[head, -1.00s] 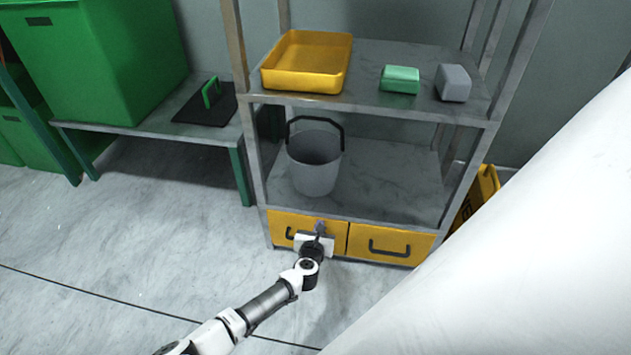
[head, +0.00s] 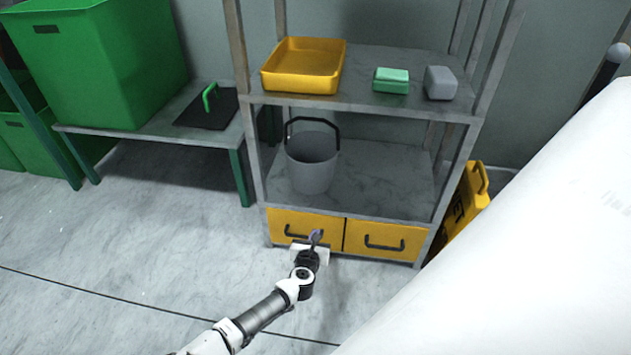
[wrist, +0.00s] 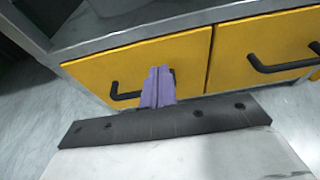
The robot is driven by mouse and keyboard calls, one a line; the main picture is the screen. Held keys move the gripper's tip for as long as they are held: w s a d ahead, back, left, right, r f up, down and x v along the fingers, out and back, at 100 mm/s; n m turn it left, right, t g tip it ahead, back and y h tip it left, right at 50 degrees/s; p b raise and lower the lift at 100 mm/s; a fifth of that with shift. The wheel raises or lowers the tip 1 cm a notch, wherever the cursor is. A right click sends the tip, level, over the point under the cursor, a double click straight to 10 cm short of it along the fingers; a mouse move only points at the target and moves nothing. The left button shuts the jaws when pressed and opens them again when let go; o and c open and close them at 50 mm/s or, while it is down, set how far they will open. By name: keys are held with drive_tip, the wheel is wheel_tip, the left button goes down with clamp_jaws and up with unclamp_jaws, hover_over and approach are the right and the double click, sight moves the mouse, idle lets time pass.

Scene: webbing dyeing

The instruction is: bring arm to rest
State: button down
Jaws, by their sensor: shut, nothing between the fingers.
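My arm reaches in from the bottom of the head view, and my gripper (head: 315,236) is in front of the left yellow drawer (head: 281,222) at the foot of the shelf unit. In the wrist view my gripper (wrist: 158,86) shows as two purple fingers pressed together, with nothing between them. They cover part of the left drawer and the right end of its black handle (wrist: 122,94). Whether the fingertips touch the handle is hard to tell. Both drawers look closed.
The metal shelf unit (head: 375,109) holds a yellow tray (head: 303,84), a green block (head: 391,87), a grey block (head: 440,83) and a grey bucket (head: 312,170). A green bin (head: 110,70) stands on a low bench at left. A yellow sign (head: 465,212) leans at right.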

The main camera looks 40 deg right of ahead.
drive_tip(key=p+v, duration=0.2)
drive_tip(key=v, duration=0.6)
drive_tip(key=shift+a, duration=0.2)
drive_tip(key=shift+s+r, duration=0.1)
drive_tip(key=shift+r, duration=0.1)
